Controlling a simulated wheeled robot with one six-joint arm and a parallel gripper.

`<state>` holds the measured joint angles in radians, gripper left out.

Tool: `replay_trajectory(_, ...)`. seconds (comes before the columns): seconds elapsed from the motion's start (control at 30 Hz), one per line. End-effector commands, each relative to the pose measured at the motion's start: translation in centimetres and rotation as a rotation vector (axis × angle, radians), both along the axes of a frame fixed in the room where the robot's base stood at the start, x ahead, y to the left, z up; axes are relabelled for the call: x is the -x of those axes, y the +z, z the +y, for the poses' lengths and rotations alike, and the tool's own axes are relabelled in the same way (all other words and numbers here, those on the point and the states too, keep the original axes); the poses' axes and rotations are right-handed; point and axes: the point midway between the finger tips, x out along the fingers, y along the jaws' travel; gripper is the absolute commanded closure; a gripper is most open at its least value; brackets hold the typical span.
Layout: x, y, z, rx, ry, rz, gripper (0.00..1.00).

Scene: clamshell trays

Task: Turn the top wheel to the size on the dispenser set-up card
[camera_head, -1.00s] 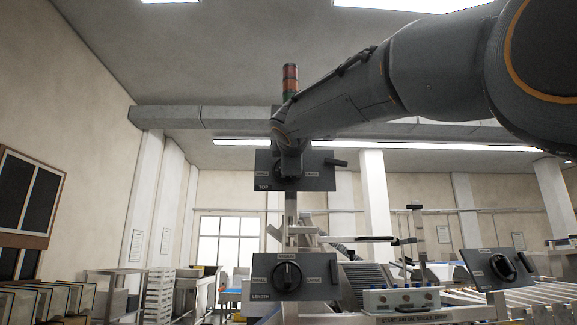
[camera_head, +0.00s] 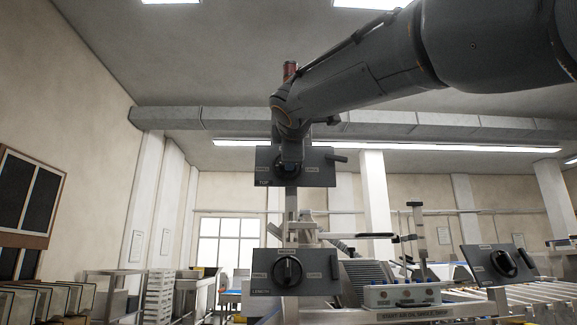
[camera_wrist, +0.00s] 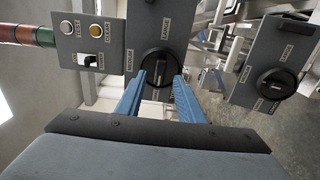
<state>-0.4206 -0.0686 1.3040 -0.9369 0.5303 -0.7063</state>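The TOP panel (camera_head: 318,178) is a dark plate with a black wheel on it, mostly hidden behind my gripper (camera_head: 289,168) in the head view. My gripper's two blue fingers (camera_wrist: 160,90) are spread, one to each side of the wheel's lower part. Whether they touch it I cannot tell. The wheel's pointer setting is not clear. No set-up card can be read in either view.
Below is the LENGTH panel (camera_head: 318,284) with its own wheel (camera_head: 287,271). Another wheel panel (camera_head: 490,266) stands at right. A box with buttons and a switch (camera_wrist: 84,45) lies beside the top plate. A signal lamp (camera_head: 290,70) stands behind my arm.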

Motion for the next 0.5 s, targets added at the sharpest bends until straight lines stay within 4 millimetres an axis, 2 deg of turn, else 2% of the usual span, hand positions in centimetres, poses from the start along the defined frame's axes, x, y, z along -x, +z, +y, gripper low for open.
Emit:
replay_trajectory(0.03,0.9,-0.2,0.0,-0.001,0.002,-0.001,0.66)
replay_trajectory(0.2,2.9,-0.1,0.1,-0.001,0.001,0.0,0.66)
replay_trajectory(0.5,3.6,0.0,0.0,0.0,0.0,0.0,0.66)
